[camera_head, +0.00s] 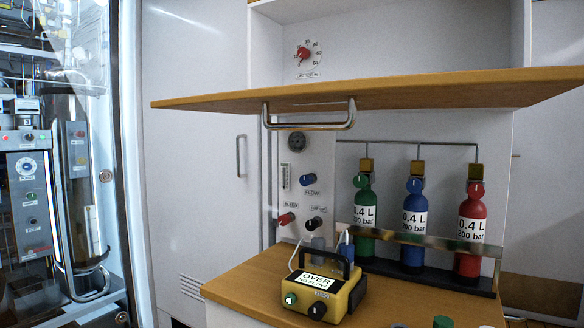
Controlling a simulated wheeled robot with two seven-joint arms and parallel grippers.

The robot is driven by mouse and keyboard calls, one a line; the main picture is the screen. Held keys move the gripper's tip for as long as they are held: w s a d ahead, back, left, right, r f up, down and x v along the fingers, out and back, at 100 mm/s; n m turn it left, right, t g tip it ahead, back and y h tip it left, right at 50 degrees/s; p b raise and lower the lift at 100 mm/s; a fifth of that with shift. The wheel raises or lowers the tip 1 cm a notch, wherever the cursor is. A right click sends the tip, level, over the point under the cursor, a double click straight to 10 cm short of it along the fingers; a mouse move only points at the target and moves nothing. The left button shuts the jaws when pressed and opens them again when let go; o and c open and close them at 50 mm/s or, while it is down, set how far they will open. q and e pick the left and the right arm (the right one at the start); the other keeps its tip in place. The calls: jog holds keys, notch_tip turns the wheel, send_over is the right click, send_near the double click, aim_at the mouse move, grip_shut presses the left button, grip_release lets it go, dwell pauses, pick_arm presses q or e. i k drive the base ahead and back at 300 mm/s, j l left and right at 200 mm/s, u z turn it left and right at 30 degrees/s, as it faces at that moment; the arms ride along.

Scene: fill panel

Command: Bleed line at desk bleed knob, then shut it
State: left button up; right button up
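The bleed knob (287,219) is a small red knob on the white desk panel (301,161), under a BLEED label. A black knob (314,223) sits to its right, and a blue FLOW knob (309,179) is above. A small round dark gauge (296,142) is near the panel's top; its reading is too small to tell. A yellow meter (325,290) on the desk shows "OVER NO FLOW", with a lit green button and a black knob. Neither of my grippers is in view.
Green (364,239), blue (413,256) and red (467,264) bottles stand in a rack right of the panel. A wooden shelf (400,95) with a metal handle (310,124) overhangs the panel. A red dial (304,54) is above it. A glass-fronted cabinet stands left.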

aim_at(283, 220)
jog(key=i+j+z, duration=0.2)
jog(key=z, duration=0.15)
jog(key=i+j+z, duration=0.4)
jog(key=k+l, duration=0.1)
